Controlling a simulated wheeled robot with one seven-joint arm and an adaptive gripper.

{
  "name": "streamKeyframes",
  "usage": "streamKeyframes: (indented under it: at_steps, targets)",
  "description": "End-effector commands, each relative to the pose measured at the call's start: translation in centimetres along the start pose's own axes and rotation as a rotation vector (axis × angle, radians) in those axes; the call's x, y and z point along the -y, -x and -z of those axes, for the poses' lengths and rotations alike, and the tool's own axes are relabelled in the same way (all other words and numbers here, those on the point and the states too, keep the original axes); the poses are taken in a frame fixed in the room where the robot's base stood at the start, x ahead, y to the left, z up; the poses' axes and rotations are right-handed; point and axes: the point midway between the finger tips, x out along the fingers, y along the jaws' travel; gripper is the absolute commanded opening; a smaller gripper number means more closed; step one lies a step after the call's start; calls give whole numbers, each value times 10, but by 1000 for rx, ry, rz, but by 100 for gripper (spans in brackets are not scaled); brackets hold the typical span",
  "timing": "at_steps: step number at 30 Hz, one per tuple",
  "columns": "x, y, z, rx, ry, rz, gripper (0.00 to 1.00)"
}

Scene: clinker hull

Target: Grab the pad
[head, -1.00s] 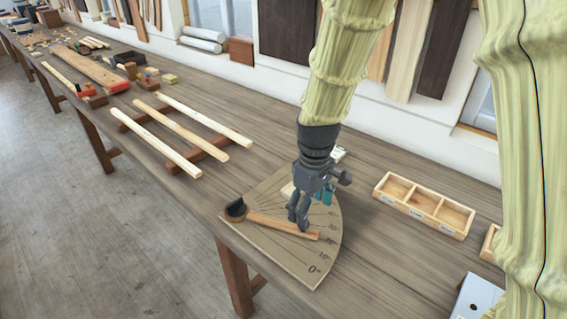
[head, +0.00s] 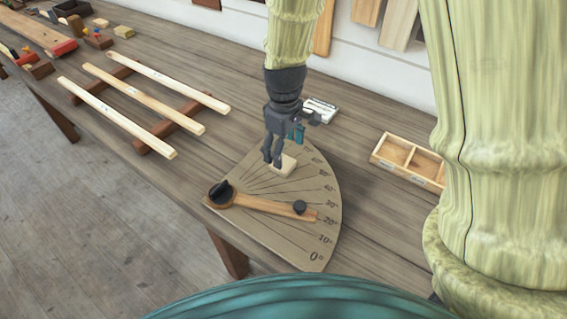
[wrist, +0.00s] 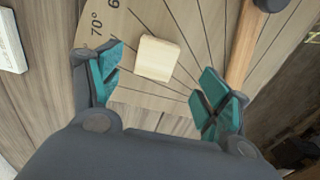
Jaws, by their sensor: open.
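The pad is a small pale wooden block (head: 284,164) on the protractor board (head: 262,228), near its upper edge. In the wrist view the pad (wrist: 157,58) lies ahead of and between the two teal-tipped fingers, with bare board on either side. My gripper (head: 273,163) is open, and in the head view it hangs over the pad's left side, partly covering it. The wrist view shows my gripper (wrist: 160,85) empty, with the fingers apart. I cannot tell its exact height above the board.
A wooden pointer arm (head: 265,204) with a black knob (head: 300,207) lies across the board near the pad. A divided wooden box (head: 407,160) stands to the right. Pale strips (head: 145,99) rest on supports at the left. A small white item (head: 320,109) lies behind my gripper.

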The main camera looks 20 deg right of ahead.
Motion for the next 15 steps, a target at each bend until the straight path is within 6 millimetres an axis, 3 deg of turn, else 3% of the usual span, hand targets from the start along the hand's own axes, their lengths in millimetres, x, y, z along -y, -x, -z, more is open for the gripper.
streamKeyframes:
  at_steps: [8, 15]
  targets:
    - [-1, -11, -1, 3, -1, 1, 77]
    - [-2, -32, 0, 4, -2, 3, 77]
